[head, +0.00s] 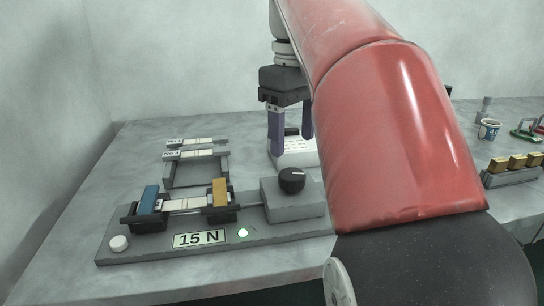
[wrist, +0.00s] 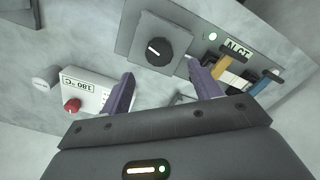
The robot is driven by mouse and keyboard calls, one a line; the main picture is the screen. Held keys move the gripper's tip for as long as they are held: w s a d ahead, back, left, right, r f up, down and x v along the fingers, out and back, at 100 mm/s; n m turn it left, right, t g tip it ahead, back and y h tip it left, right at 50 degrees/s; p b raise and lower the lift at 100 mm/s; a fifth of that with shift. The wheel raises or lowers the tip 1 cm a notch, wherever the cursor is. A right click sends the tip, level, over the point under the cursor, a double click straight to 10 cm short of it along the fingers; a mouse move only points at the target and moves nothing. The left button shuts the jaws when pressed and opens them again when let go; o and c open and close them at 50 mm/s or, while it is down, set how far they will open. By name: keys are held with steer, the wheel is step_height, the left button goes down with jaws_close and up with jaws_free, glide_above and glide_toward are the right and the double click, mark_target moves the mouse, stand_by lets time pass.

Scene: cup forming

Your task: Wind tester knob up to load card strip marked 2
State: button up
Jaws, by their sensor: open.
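My gripper (head: 291,146) is open and empty, pointing down above and apart from the knob. Its two purple fingers show in the wrist view (wrist: 161,86).
A white box (wrist: 95,92) reading 180 °C, with a red knob, stands behind my gripper. A cup (head: 489,129) and brass blocks (head: 515,163) are at right.

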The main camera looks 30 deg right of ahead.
mark_target(291, 173)
steer(key=shift+w+f, duration=0.2)
step_height(291, 173, down, 7)
steer(key=shift+s+f+b, duration=0.1)
steer(key=shift+f+b, duration=0.1)
steer(key=shift+b, duration=0.8)
steer(key=c, duration=1)
